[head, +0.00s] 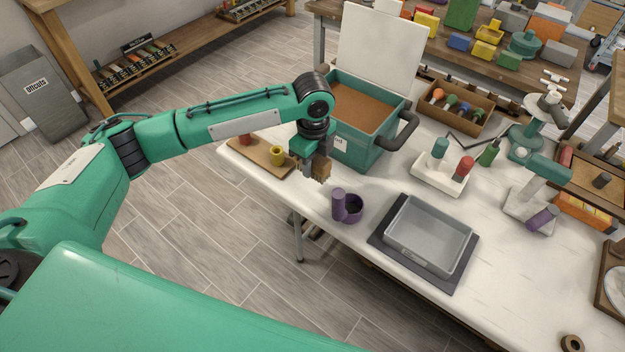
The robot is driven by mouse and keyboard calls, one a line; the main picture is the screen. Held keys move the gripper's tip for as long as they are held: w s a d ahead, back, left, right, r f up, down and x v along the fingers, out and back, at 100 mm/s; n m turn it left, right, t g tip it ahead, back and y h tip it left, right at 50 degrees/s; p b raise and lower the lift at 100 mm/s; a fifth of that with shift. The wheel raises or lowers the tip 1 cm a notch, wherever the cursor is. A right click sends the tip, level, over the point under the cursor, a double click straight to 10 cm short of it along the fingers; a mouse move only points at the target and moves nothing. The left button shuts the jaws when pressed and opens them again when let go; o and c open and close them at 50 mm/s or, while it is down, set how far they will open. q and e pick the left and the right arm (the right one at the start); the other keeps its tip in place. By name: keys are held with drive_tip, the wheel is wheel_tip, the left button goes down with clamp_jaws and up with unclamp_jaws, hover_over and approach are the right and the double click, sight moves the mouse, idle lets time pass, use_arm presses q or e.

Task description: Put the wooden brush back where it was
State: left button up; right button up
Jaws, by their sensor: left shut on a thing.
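My left gripper (312,174) points down over the near left part of the white table. It is shut on a small brown wooden block-like thing, which I take for the wooden brush (323,167). The fingers partly hide the brush, and its bristles cannot be made out. The brush is in front of the teal box and to the right of a wooden board (262,160) with a red and a yellow piece on it. Whether the brush touches the table is not clear. My right gripper is not in view.
The teal box (368,153) with raised white lid stands just behind the gripper. Purple cups (346,207) stand close in front. A grey tray (428,237) on a dark mat is to the right. A tool crate (458,101) and white holder (437,177) are farther right.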

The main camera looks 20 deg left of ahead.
sight(313, 191)
use_arm(q)
wheel_tip(313, 191, down, 7)
drive_tip(key=shift+f, duration=0.2)
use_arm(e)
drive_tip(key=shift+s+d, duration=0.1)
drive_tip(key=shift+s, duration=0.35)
use_arm(q)
drive_tip(key=o, duration=1)
drive_tip(key=shift+f, duration=0.15)
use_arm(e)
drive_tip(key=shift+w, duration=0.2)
use_arm(q)
wheel_tip(313, 191, up, 12)
drive_tip(key=shift+f+b, duration=0.2)
drive_tip(key=shift+b, duration=0.15)
drive_tip(key=shift+r, duration=0.4)
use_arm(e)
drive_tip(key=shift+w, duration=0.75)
